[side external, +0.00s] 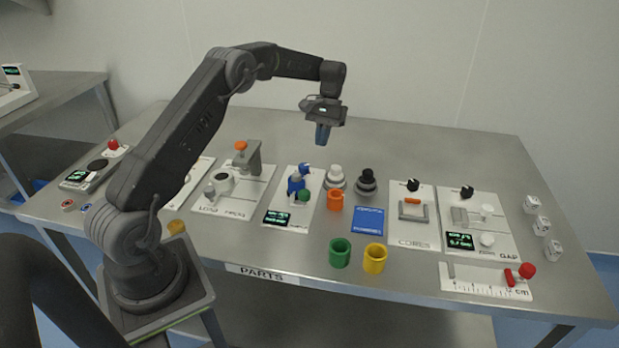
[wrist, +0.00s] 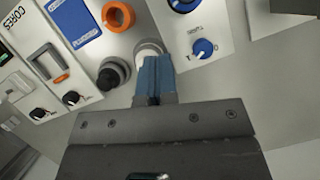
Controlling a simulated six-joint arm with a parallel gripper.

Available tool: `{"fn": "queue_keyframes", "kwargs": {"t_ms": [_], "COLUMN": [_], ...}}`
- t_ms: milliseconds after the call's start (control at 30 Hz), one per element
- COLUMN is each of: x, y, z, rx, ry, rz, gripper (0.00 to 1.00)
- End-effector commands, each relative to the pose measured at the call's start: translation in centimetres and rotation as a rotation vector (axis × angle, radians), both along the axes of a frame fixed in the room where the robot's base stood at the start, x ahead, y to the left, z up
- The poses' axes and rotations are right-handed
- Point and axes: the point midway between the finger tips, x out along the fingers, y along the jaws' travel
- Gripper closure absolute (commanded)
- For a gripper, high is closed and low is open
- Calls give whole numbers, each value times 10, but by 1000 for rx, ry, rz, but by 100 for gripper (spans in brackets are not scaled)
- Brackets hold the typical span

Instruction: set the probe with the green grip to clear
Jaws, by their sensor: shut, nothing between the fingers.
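A green round grip (side external: 303,196) shows on the front of a blue fixture (side external: 295,184) on a white panel. I take it for the probe's grip; the probe's setting is too small to read. A small display (side external: 277,217) sits at the panel's front left, and a blue dial (side external: 306,168) at its back. In the wrist view the blue dial (wrist: 203,48) shows near a "1" mark; the green grip is out of that view. My gripper (side external: 322,140) is high above the table, behind and right of the panel. Its blue fingertips (wrist: 154,66) are shut and empty.
A white-topped post (side external: 336,177) and a black-topped post (side external: 367,181) stand right of the panel, near an orange ring (side external: 335,200). Green (side external: 340,253) and yellow (side external: 375,258) cups stand in front. A clamp stand (side external: 250,157) rises to the left.

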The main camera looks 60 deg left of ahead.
Motion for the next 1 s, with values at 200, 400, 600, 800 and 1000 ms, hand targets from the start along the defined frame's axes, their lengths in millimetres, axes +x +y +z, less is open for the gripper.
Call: {"fn": "queue_keyframes", "kwargs": {"t_ms": [200, 400, 600, 800, 1000], "x": [-13, -27, -45, -59, -64], "y": [-8, -16, -27, -35, -38], "z": [-36, -75, -83, -83, -84], "rx": [-2, -1, 1, 2, 3], "ry": [4, 3, -1, -3, -4], "rz": [-1, -1, -1, -1, -1], "gripper": [100, 100, 100, 100, 100]}}
